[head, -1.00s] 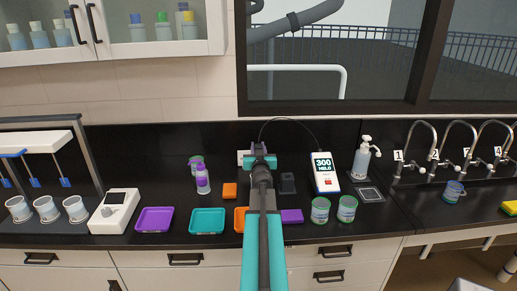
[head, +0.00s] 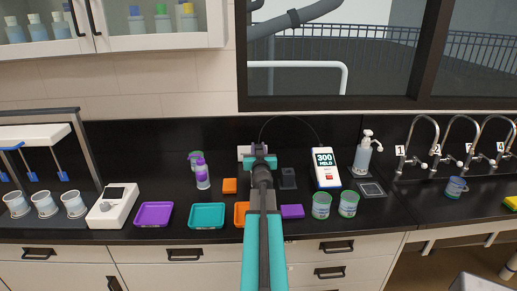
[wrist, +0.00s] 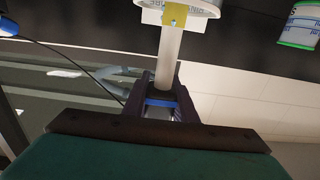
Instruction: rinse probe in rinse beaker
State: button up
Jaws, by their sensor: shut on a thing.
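My gripper (head: 258,152) is at the back of the counter, seen from behind. In the wrist view my gripper (wrist: 170,98) is shut on the probe (wrist: 171,60), which has a pale shaft and a blue band. The shaft runs away from the jaws to a yellow piece at a white round vessel with a partly legible label, probably the rinse beaker (wrist: 205,5). I cannot tell whether the tip is inside it or in front of it. In the head view a white thing (head: 243,152) shows beside my gripper, mostly hidden by my arm.
A thin cable arcs from my gripper to a meter (head: 325,168) reading 300 HOLD. Two green-rimmed beakers (head: 321,205) stand at front right. A purple-capped bottle (head: 202,174), purple tray (head: 153,214) and teal tray (head: 206,216) are left. Sink taps (head: 410,145) are at far right.

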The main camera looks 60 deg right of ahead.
jog(key=shift+f+b, duration=1.75)
jog(key=shift+f, duration=0.35)
jog(key=shift+w+d, duration=0.25)
jog(key=shift+d, duration=0.05)
jog(key=shift+w+a+b, duration=0.1)
jog(key=shift+a+b, duration=0.25)
jog(key=shift+a, duration=0.15)
dwell(0.4)
jog(key=shift+s+a+p, duration=0.15)
jog(key=shift+s+p, duration=0.4)
jog(key=shift+p, duration=0.15)
dwell(0.7)
jog(key=shift+w+d, duration=0.2)
jog(key=shift+d, duration=0.15)
dwell(0.5)
jog(key=shift+r, duration=0.15)
dwell(0.7)
